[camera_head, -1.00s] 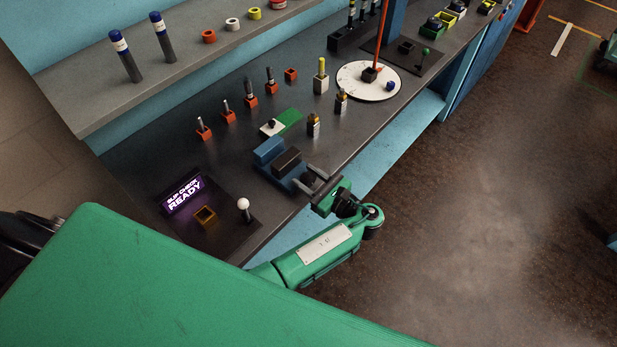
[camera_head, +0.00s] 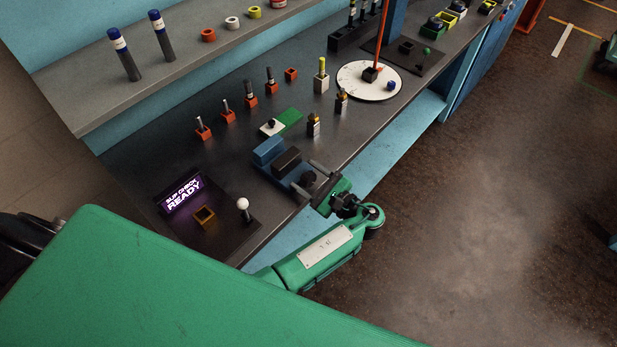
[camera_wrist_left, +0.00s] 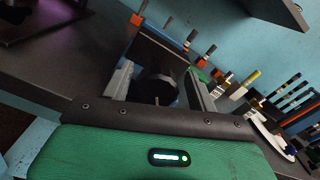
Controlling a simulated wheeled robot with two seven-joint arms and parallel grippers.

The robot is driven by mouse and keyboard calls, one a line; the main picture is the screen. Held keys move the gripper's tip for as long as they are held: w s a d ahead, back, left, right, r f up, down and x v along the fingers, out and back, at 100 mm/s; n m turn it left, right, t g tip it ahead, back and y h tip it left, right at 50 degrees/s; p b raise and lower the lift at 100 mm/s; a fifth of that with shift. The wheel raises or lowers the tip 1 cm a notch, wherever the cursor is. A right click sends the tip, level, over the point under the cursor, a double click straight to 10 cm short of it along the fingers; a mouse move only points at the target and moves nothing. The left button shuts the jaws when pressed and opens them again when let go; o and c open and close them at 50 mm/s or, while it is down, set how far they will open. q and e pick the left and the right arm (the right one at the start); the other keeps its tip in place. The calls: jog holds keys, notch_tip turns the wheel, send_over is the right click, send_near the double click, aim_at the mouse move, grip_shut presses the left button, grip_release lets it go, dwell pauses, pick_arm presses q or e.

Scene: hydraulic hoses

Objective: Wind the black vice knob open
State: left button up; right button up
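The vice (camera_head: 272,152) is blue with a dark jaw block and sits near the front edge of the dark bench. Its round black knob (camera_head: 308,179) faces the front edge. My left gripper (camera_head: 310,181) is at the knob, with one finger on each side of it. In the left wrist view the knob (camera_wrist_left: 157,87) sits between the two spread fingers, with a narrow gap visible on each side. The gripper is open around the knob. My right gripper is not in view.
A slip check panel (camera_head: 184,194) with a white-knobbed lever (camera_head: 243,204) stands left of the vice. A green-and-white plate (camera_head: 283,122) and several fittings in orange blocks lie behind it. A white round disc (camera_head: 352,83) is farther right. Floor in front is open.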

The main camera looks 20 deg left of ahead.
pick_arm(q)
jog(key=shift+s+f, duration=0.2)
jog(key=shift+f, duration=0.05)
